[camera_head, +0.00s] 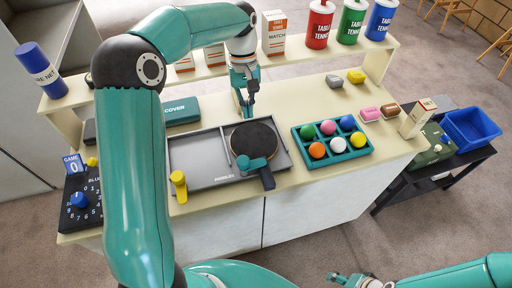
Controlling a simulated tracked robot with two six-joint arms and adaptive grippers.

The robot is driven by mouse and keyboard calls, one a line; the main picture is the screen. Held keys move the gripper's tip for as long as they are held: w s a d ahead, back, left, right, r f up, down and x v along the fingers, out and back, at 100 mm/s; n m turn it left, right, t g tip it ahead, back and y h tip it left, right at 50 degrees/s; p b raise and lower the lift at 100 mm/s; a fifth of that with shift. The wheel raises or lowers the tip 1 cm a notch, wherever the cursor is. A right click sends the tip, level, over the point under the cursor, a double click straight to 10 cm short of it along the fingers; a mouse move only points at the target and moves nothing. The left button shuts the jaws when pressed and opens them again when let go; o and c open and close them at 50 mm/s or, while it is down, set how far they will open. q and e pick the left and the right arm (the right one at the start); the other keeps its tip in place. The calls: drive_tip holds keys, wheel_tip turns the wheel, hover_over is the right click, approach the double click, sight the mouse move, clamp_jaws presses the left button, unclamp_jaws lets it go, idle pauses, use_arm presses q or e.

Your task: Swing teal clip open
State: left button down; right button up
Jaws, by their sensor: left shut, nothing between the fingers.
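The teal clip (250,163) lies across the handle end of a black round paddle (252,138). The paddle rests in the right part of a grey tray (208,181) on the counter, its dark handle reaching over the tray's front edge. My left gripper (248,112) is shut and empty, pointing down behind the paddle, apart from the clip in the picture. My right gripper (337,277) is low at the bottom edge, away from the counter; its fingers are too small to tell open from shut.
A teal ball box (349,155) with several coloured balls sits to the right. A scoreboard (83,205) is at far left. Canisters and boxes line the raised back shelf (290,60). My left arm covers the counter's left part.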

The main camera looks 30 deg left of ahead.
sight(254, 158)
use_arm(q)
drive_tip(key=x, duration=1.1)
drive_tip(key=shift+w+a+f+p, duration=0.1)
drive_tip(key=shift+w+f+p, duration=0.1)
drive_tip(key=shift+p, duration=0.1)
drive_tip(key=shift+s+d+r+p, duration=0.3)
drive_tip(key=shift+s+d, duration=0.5)
drive_tip(key=shift+d, duration=0.05)
drive_tip(key=shift+s+d, duration=0.4)
drive_tip(key=shift+s, duration=0.05)
drive_tip(key=shift+f, duration=0.1)
use_arm(e)
drive_tip(key=shift+w+d+r, duration=0.2)
drive_tip(key=shift+d+r, duration=0.05)
drive_tip(key=shift+r, duration=0.15)
use_arm(q)
drive_tip(key=shift+d, duration=0.15)
use_arm(e)
drive_tip(key=shift+f, duration=0.1)
